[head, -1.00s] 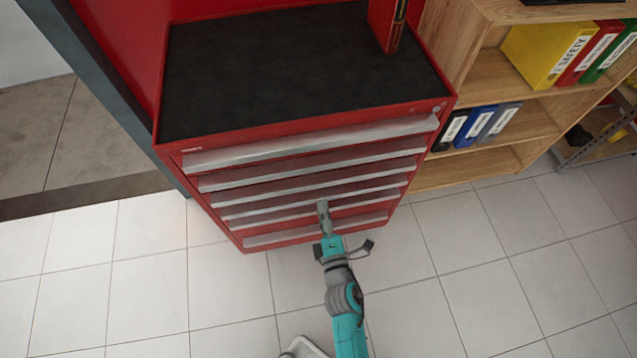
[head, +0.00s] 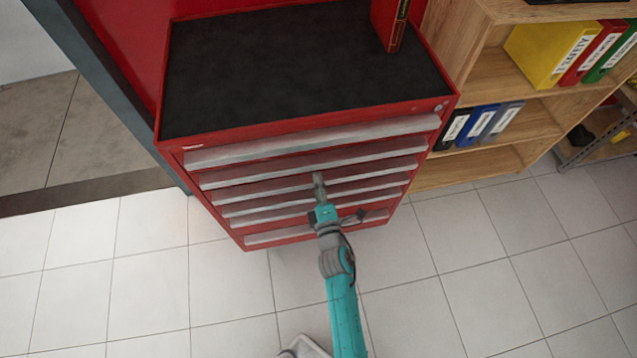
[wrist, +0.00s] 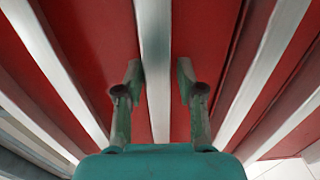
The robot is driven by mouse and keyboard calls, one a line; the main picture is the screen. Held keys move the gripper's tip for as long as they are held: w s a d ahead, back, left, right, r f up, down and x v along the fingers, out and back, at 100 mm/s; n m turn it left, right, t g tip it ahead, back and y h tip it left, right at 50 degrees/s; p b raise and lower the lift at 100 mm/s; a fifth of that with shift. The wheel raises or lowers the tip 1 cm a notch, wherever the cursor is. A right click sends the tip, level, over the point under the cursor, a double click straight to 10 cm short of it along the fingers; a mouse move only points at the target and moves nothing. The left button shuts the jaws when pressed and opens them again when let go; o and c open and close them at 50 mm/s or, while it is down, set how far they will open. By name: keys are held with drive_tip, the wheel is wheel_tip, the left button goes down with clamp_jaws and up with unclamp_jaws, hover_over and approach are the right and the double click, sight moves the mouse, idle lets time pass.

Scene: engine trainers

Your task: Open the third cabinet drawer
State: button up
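The red cabinet (head: 300,135) has several drawers with long silver handles, and all the drawers look shut. The third handle from the top (head: 255,192) runs across the cabinet's front. My gripper (head: 318,182) is at about this handle, near the middle of its length; its tip partly hides it. In the wrist view my gripper (wrist: 159,88) is open, with one finger on each side of a silver handle (wrist: 155,50). Gaps show between the fingers and the handle. Whether the fingertips touch the drawer front cannot be told.
A red object (head: 391,25) stands on the cabinet's black top. A wooden shelf (head: 480,85) with several binders stands close on the right. A grey post (head: 115,90) is close on the left. The tiled floor (head: 450,270) in front is clear.

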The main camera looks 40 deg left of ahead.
clamp_jaws()
drive_tip(key=shift+d+f, duration=0.1)
drive_tip(key=shift+f, duration=0.05)
